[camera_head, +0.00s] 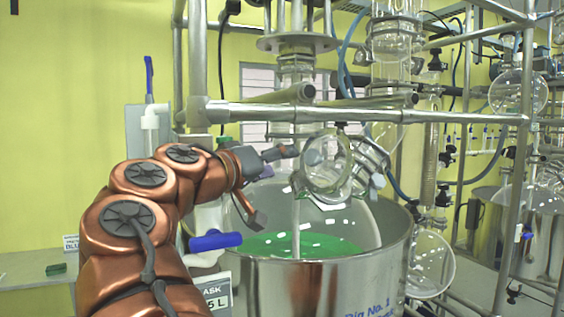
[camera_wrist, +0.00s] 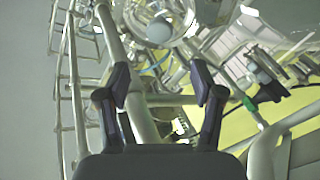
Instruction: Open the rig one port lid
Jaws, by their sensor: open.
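The rig one vessel (camera_head: 330,285) is a wide steel pot marked "Rig No. 1", with green liquid inside. Above its rim, a round clear glass port with a thick ring (camera_head: 347,185) faces my arm. It looks covered, but I cannot tell the lid from the port's rim. My gripper (camera_head: 277,188) is just left of the port, its dark fingers spread and empty. The upper finger reaches close to the ring; whether they touch is unclear. In the wrist view, my gripper (camera_wrist: 160,83) is open with nothing between the fingers, and a round glass part shows beyond them at the top.
A horizontal steel bar (camera_head: 450,116) runs above the port, with glass columns and hoses behind. A blue-handled valve (camera_head: 215,241) sits by the vessel's left side. A round glass flask (camera_head: 430,264) hangs at its right. Another steel vessel stands far right.

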